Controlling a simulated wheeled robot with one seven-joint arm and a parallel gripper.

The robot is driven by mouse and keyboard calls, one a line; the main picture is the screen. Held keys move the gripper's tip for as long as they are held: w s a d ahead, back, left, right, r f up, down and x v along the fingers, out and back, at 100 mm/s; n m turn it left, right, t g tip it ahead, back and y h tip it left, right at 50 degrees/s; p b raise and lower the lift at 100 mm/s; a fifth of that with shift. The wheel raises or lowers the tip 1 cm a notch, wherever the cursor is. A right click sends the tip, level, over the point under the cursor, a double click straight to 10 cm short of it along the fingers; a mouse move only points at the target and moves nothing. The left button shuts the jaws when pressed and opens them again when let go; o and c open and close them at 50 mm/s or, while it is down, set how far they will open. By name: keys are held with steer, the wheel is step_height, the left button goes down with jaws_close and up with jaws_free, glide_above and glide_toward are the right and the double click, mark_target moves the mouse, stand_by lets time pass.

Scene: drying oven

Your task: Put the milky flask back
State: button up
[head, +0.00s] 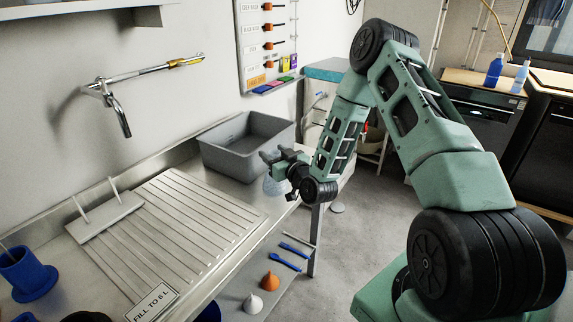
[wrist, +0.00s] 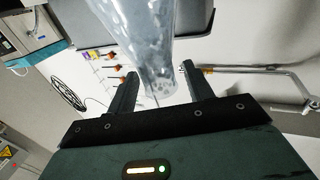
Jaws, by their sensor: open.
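A translucent, pale, mottled flask (wrist: 150,40) shows in the wrist view, its narrow end reaching down between my fingers and its wider part running out of the top. My gripper (wrist: 157,75) is open, with a finger on each side of the narrow end and gaps visible. In the head view my gripper (head: 268,160) is at the front edge of the steel counter, beside the grey tub. A pale bluish part of the flask (head: 274,186) shows just below it, mostly hidden by my gripper. Whether it rests on the counter I cannot tell.
The grey tub (head: 243,140) stands behind my gripper. The ribbed drainboard (head: 180,215) to the left is largely clear, with a white pegged rack (head: 104,217) at its edge. A blue container (head: 27,275) is far left. A tap (head: 118,105) juts from the wall.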

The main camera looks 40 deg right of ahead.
steer(key=s+b, duration=0.3)
steer(key=s, duration=0.7)
steer(key=s+a+n+g+y, duration=0.2)
steer(key=a+n+g+y, duration=0.55)
steer(key=a, duration=1.35)
steer(key=s+a+r+g+h, duration=0.2)
steer(key=s+g, duration=0.1)
steer(key=s, duration=0.6)
steer(key=s+a+r+g+h, duration=0.2)
steer(key=s+a+r+g, duration=0.1)
steer(key=s, duration=0.5)
steer(key=s+a+r+g+h, duration=0.2)
steer(key=s+a+r+g, duration=0.1)
steer(key=s, duration=0.6)
steer(key=shift+s+r+n+g, duration=0.25)
steer(key=shift+s+n+g, duration=0.1)
steer(key=shift+g, duration=0.4)
steer(key=shift+w+p, duration=0.1)
steer(key=shift+p, duration=0.2)
